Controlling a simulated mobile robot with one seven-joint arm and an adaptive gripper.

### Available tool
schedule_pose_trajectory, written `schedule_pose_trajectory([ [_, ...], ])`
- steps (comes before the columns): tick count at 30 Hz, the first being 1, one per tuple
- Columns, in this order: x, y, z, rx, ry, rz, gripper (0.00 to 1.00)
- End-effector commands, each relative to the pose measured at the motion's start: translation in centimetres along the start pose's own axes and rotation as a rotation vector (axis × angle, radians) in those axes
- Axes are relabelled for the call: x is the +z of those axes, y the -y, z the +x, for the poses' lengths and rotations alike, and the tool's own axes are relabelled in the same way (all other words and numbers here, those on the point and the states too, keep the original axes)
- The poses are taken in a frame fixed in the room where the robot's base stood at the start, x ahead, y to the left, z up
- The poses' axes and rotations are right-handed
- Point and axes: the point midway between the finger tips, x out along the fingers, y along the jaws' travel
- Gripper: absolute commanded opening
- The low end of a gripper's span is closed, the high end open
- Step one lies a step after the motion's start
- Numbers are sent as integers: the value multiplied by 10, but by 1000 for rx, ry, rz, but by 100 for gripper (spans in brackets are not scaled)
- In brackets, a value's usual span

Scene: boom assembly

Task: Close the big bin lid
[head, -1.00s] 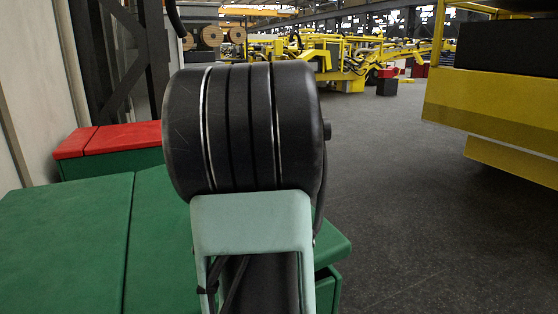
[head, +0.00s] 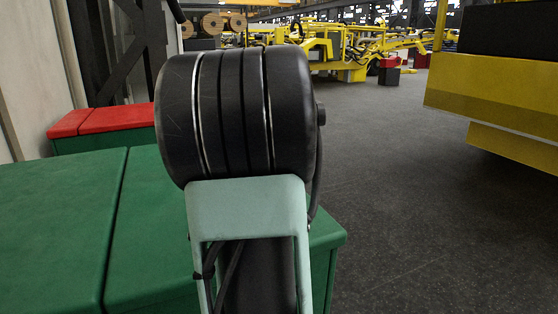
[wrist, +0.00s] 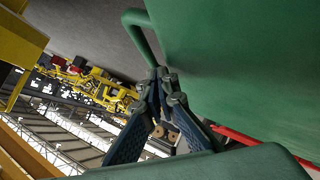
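A big green bin with a broad green top (head: 60,215) fills the left foreground in the head view. A seam divides its top. My arm stands in front and hides part of it, and my gripper is hidden there. In the wrist view, which is nearly upside down, my gripper (wrist: 165,112) has two blue fingers spread in a V. It is close to a green bent handle bar (wrist: 138,28) and a large green panel (wrist: 235,65). A green edge (wrist: 210,165) crosses the bottom. I cannot tell whether the fingers touch the bar, or how far the lid is open.
A smaller bin with a red lid (head: 110,120) stands behind, along the left wall. The dark floor (head: 420,220) to the right is open. A large yellow structure (head: 490,95) stands at the right. Yellow machines (head: 350,50) are far back.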

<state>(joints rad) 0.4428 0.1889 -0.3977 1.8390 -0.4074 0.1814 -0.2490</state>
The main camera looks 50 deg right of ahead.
Motion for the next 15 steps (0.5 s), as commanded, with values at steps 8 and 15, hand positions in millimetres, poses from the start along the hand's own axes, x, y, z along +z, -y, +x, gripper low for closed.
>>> schedule_pose_trajectory([
  [8, 9, 4, 2, -10, 28, -2, 0],
  [15, -27, -17, -20, -3, 8, -2, 0],
])
